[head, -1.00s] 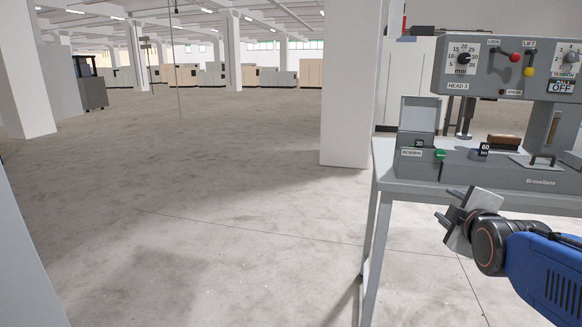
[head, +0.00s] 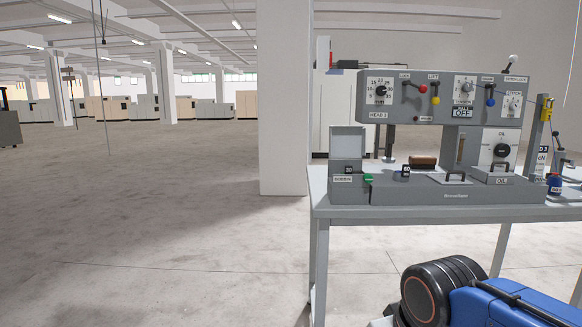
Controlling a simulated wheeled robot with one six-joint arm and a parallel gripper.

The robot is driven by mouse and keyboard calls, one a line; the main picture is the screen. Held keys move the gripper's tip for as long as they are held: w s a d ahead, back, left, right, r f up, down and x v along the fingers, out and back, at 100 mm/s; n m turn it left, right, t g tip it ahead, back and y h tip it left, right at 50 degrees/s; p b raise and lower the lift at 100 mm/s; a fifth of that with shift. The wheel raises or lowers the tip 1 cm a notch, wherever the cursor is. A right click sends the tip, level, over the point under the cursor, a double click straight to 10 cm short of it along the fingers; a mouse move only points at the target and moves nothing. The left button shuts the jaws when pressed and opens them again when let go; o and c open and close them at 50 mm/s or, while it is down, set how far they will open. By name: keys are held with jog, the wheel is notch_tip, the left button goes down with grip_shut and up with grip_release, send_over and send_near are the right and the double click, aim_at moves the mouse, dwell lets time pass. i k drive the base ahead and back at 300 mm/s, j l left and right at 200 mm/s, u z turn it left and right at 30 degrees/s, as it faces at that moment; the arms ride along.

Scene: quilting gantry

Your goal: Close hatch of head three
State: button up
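The grey sewing head labelled HEAD 3 (head: 450,97) stands on a grey table in the right half of the head view. At its left end, a square grey hatch (head: 347,143) stands upright, open, above the BOBBIN label. A lower plate with a black handle (head: 446,178) lies flat on the base, and another handled plate marked OIL (head: 497,177) is to its right. My gripper (head: 381,322) is at the bottom edge, below and in front of the table. Only a small grey bit of it shows, its fingers are cut off, and it touches nothing visible.
The table (head: 440,212) has thin legs and open floor in front and to the left. A white pillar (head: 283,100) stands behind its left end. A yellow-topped post (head: 545,112) and a small blue container (head: 554,184) are at the right. A brown block (head: 424,162) lies on the base.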

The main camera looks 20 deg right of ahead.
aim_at(344, 142)
jog(key=i+j+u, duration=0.1)
jog(key=u, duration=0.6)
jog(key=i+j, duration=0.1)
jog(key=i, duration=4)
jog(key=i+z, duration=0.15)
jog(key=z, duration=0.35)
jog(key=i+z, duration=0.15)
jog(key=z, duration=0.35)
jog(key=i+j+z, duration=0.1)
jog(key=z, duration=3.15)
